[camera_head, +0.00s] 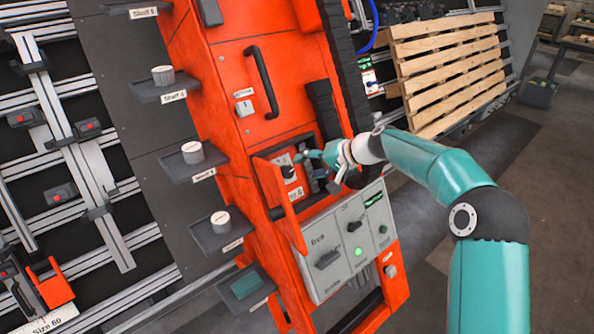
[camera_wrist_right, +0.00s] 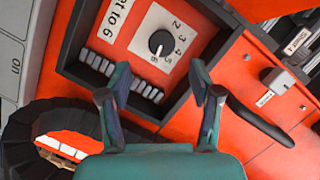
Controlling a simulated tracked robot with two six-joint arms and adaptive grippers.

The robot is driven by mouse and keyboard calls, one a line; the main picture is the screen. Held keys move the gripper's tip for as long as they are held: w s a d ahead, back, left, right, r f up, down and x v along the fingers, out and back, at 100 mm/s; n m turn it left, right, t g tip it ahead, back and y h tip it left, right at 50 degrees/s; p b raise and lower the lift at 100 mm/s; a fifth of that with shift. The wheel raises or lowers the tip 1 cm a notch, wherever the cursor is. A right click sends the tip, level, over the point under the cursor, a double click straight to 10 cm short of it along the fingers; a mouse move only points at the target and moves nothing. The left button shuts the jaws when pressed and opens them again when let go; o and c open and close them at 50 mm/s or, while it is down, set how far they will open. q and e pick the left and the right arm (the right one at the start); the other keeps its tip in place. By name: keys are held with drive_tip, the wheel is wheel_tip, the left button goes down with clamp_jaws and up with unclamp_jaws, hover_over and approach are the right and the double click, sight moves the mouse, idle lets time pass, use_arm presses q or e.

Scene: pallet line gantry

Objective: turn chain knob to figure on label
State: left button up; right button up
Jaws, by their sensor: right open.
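The chain knob (camera_wrist_right: 160,42) is a small round black knob on a white dial plate (camera_wrist_right: 174,28) with figures around it, inside an open box in the orange cabinet. A pale mark shows on its lower side; the exact figure is hard to read. The label (camera_wrist_right: 117,14) beside it reads "to 6", its start cut off. In the head view the knob (camera_head: 288,171) is small beside my gripper. My right gripper (camera_wrist_right: 160,82) is open and empty, its fingers apart below the knob in the wrist view; it also shows in the head view (camera_head: 322,158). My left gripper is not in view.
The orange door (camera_head: 275,190) stands open by the box. A grey control panel (camera_head: 348,240) with a lit green lamp is below. Small shelves with white cylinders (camera_head: 192,152) are at left. A black handle (camera_head: 262,80) sticks out above. A wooden pallet (camera_head: 450,70) leans behind.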

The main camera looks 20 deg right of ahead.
drive_tip(key=shift+v, duration=1.6)
drive_tip(key=s+a+f+g+h, duration=0.1)
drive_tip(key=s+a+f+g, duration=0.3)
drive_tip(key=f, duration=0.6)
drive_tip(key=s+a+f+t+h, duration=0.1)
drive_tip(key=s+f, duration=0.4)
drive_tip(key=f, duration=0.4)
drive_tip(key=s+a+f+g+h, duration=0.1)
drive_tip(key=s+a+f+g, duration=0.3)
drive_tip(key=f, duration=0.6)
drive_tip(key=s+a+f+n, duration=0.1)
drive_tip(key=s+a+f, duration=0.2)
drive_tip(key=s, duration=0.9)
drive_tip(key=s+a+f+n+g, duration=0.1)
drive_tip(key=s+a+f, duration=0.3)
drive_tip(key=s, duration=0.8)
drive_tip(key=shift+f+n+y, duration=0.3)
drive_tip(key=shift+f+n, duration=0.3)
drive_tip(key=shift+f, duration=0.4)
